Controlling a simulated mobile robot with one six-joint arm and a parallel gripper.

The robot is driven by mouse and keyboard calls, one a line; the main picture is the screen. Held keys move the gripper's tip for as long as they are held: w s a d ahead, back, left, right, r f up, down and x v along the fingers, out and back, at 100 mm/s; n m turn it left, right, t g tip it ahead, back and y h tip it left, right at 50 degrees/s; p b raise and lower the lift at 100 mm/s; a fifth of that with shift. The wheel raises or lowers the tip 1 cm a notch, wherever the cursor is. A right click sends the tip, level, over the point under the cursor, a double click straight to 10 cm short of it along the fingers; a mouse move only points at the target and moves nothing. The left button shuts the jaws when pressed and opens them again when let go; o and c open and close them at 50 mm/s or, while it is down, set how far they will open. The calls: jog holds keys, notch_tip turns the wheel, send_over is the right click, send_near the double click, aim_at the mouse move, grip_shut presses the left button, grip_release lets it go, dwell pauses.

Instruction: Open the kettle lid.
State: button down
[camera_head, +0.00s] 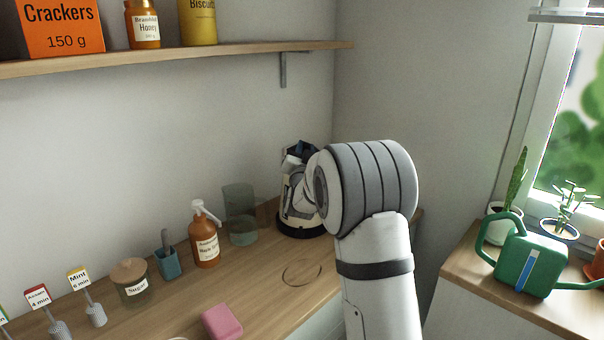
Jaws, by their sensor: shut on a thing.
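A cream kettle (290,205) with a black base stands at the back right end of the wooden counter, partly hidden behind my arm. My gripper (298,152) is at the top of the kettle, small and dark in this view. It is shut on the kettle lid, as far as its place shows. The lid itself is hard to make out among the dark parts there, and I cannot tell how far it is tilted.
Left of the kettle are a clear glass container (240,215), an orange pump bottle (206,240), a blue-grey cup (168,263) and a sugar jar (130,280). A pink block (222,322) lies in front. A shelf (200,58) runs above; a green watering can (525,265) stands right.

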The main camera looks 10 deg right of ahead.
jog(key=m+h+b, duration=0.1)
jog(key=m+b, duration=0.1)
jog(key=b, duration=0.2)
jog(key=s+d+m+h+b, duration=0.1)
jog(key=m+b, duration=0.1)
jog(key=b, duration=0.2)
jog(key=s+m+t+h+b, duration=0.1)
jog(key=m+b, duration=0.1)
jog(key=b, duration=0.2)
jog(key=shift+d+r+h, duration=0.15)
jog(key=shift+d+h, duration=0.05)
jog(key=shift+h, duration=0.1)
jog(key=shift+s+d+r+m+g+h+b, duration=0.15)
jog(key=shift+s+d+m+g+h+b, duration=0.2)
jog(key=shift+m+h+b, duration=0.85)
jog(key=shift+s+d+r+m+g+h+b, duration=0.25)
jog(key=shift+m+h+b, duration=0.5)
jog(key=shift+m+b, duration=0.9)
jog(key=shift+s+d+r+m+g+h+b, duration=0.1)
jog(key=shift+s+d+m+g+h+b, duration=0.3)
jog(key=shift+m+h+b, duration=1)
jog(key=shift+s+y+b, duration=0.1)
jog(key=shift+y+b, duration=0.25)
jog(key=shift+y, duration=0.1)
jog(key=c, duration=1.3)
grip_release()
jog(key=shift+r, duration=0.1)
jog(key=shift+a, duration=0.1)
